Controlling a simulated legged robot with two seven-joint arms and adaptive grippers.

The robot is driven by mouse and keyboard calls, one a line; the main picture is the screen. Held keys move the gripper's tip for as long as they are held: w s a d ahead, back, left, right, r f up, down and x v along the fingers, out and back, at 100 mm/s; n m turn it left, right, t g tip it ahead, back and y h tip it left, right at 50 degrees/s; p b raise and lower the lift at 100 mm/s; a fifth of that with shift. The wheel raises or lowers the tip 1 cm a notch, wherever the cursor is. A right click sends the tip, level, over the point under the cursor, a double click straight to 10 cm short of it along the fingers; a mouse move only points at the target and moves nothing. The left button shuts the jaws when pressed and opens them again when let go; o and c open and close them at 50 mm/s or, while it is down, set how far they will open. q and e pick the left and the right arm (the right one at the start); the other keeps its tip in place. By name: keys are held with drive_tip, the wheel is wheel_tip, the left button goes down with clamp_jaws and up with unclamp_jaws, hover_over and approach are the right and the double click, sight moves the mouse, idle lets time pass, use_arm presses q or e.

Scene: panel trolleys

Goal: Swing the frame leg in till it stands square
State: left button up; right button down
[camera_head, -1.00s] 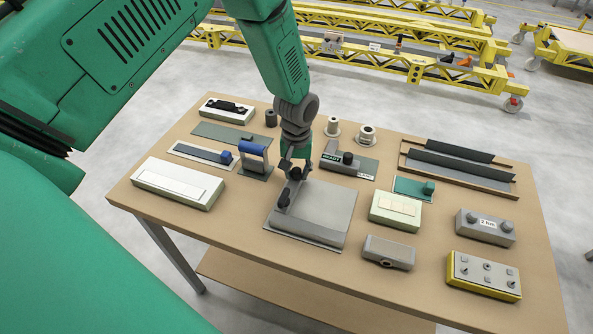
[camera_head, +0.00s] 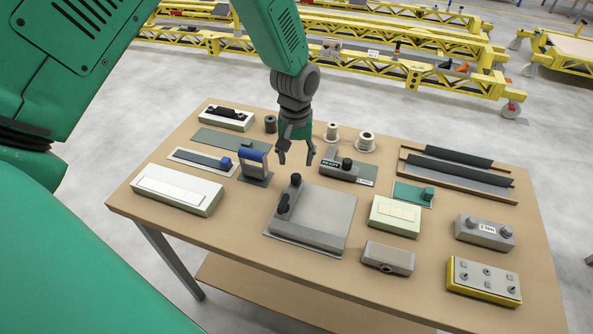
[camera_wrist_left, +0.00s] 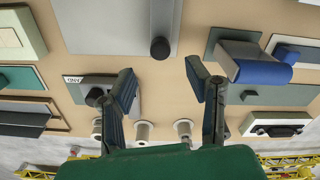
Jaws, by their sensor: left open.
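A flat grey plate fixture (camera_head: 325,215) lies on the bench. A narrow grey bar, apparently the frame leg (camera_head: 289,210), runs along its left edge with a black knob (camera_head: 296,180) at its far end and a black handle nearer. In the left wrist view the bar (camera_wrist_left: 164,18) looks parallel to the plate's edge (camera_wrist_left: 110,35), with the knob (camera_wrist_left: 160,48) at its end. My left gripper (camera_head: 296,159) is open and empty, above and just beyond the knob, apart from it. Its spread fingers (camera_wrist_left: 160,85) also show in the left wrist view. My right gripper is out of view.
A blue-handled stand (camera_head: 254,165) is close left of the gripper. A grey block marked READY (camera_head: 338,169) is close right. Yellow trolleys (camera_head: 400,65) are beyond the bench (camera_head: 230,240).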

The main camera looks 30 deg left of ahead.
use_arm(q)
wheel_tip(320, 180, up, 4)
drive_tip(key=shift+r, duration=0.1)
idle(0.4)
